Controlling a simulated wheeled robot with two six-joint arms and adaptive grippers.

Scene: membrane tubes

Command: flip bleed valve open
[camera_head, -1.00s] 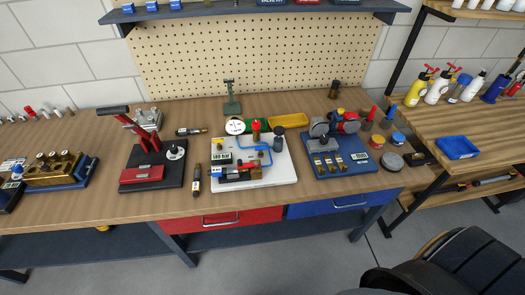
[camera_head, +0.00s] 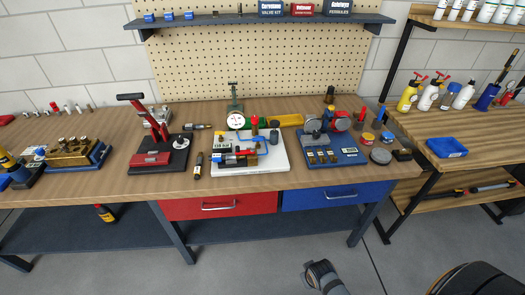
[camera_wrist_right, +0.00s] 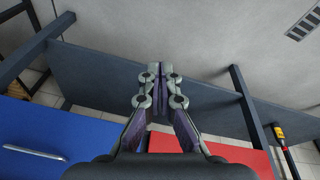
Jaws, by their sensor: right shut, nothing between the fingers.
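In the head view a white-based rig (camera_head: 275,168) stands mid-bench, with blue tubing, a round gauge (camera_head: 236,120), a red-topped part (camera_head: 254,126) and a small display. Which small part is the bleed valve is too small to tell. My right gripper (camera_wrist_right: 160,80) shows in the right wrist view with its fingers together and empty, away from the rig. Below the bench front in that view are the dark lower shelf and the drawers. Part of an arm of mine enters at the head view's bottom edge, its fingers not visible. My left gripper is not in view.
A red press (camera_head: 150,157) stands left of the rig, a blue-based unit (camera_head: 350,160) right of it. The red drawer (camera_head: 180,209) and blue drawer (camera_head: 330,198) are shut. A dark object with a brown edge (camera_head: 480,280) is at bottom right. Floor before the bench is mostly clear.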

